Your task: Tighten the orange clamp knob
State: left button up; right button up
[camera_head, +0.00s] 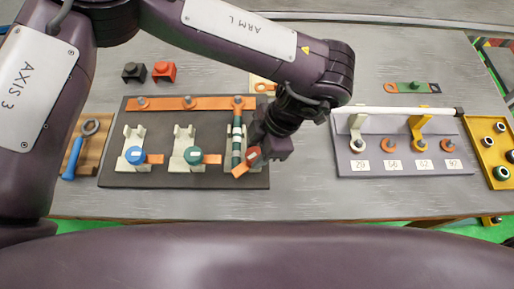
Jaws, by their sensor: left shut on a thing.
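The orange clamp knob (253,154) is at the right end of the dark base board (180,181), with a pale mark on its face. My left gripper (260,152) reaches down from the right and is shut on it; the fingertips are partly hidden by the wrist. A cream clamp stand (228,140) is just left of the knob, partly hidden. A short orange tab (240,170) lies tilted below the knob. My right gripper is not in view.
Stands with a blue knob (135,155) and a green knob (193,155) are to the left on the same board, below an orange bar (165,104). A numbered rack (350,170) carries a white rod (400,111) at right. A blue-handled wrench (73,155) lies at far left.

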pick_arm(q)
jog(key=m+t+b, duration=0.1)
jog(key=m+t, duration=0.1)
jog(key=m, duration=0.3)
jog(key=shift+r+b, duration=0.1)
jog(key=shift+b, duration=0.25)
jog(key=shift+m, duration=0.3)
dwell(0.5)
jog(key=o, duration=1)
jog(key=shift+s, duration=0.1)
jog(key=v, duration=0.7)
jog(key=shift+s+d+r+b, duration=0.1)
jog(key=shift+s+r+b, duration=0.05)
jog(key=shift+r+b, duration=0.2)
